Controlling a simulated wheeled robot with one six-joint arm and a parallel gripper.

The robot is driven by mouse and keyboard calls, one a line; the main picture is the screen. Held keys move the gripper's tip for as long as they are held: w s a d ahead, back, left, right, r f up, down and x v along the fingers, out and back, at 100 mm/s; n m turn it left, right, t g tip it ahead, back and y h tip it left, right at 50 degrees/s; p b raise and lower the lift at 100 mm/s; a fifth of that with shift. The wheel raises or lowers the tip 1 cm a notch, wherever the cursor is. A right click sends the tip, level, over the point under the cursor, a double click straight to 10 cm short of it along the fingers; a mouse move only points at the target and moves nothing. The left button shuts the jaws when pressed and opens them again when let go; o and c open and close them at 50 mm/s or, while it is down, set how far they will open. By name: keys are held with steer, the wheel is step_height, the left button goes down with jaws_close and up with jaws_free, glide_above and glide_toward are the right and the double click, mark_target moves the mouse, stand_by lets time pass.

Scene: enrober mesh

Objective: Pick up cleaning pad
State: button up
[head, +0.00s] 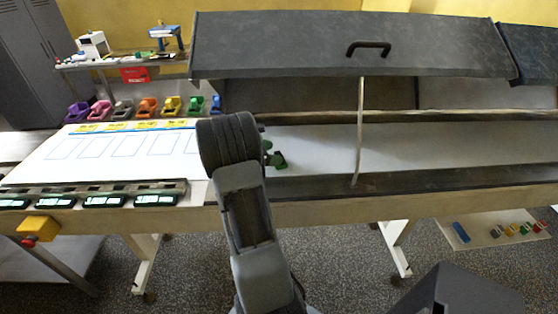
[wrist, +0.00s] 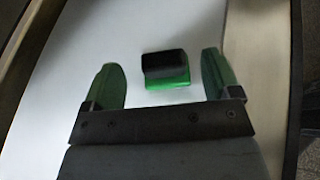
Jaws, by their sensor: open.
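The cleaning pad (wrist: 165,66) shows in the wrist view as a small block, black on top with a bright green lower edge. It lies on the white surface. My gripper (wrist: 161,58) is open, with one green finger to the left of the pad and one to the right. There is a gap on both sides, and neither finger appears to touch it. In the head view my gripper (head: 273,155) is partly hidden behind my arm, over the white belt under the raised cover. There I cannot clearly tell the pad from the green fingers.
A dark raised cover (head: 340,48) with a handle hangs over the belt (head: 315,150). A pale upright rod (head: 360,130) stands to the right of my gripper. Coloured bins (head: 147,107) line the back left. Black trays with lit displays (head: 105,201) sit along the front left edge.

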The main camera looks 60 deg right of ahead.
steer(key=shift+p+x, duration=0.65)
steer(key=shift+x, duration=2.1)
steer(key=shift+s+a+f, duration=0.1)
steer(key=shift+a+f, duration=0.05)
steer(key=shift+a, duration=0.05)
steer(key=shift+c, duration=0.2)
steer(key=c, duration=1)
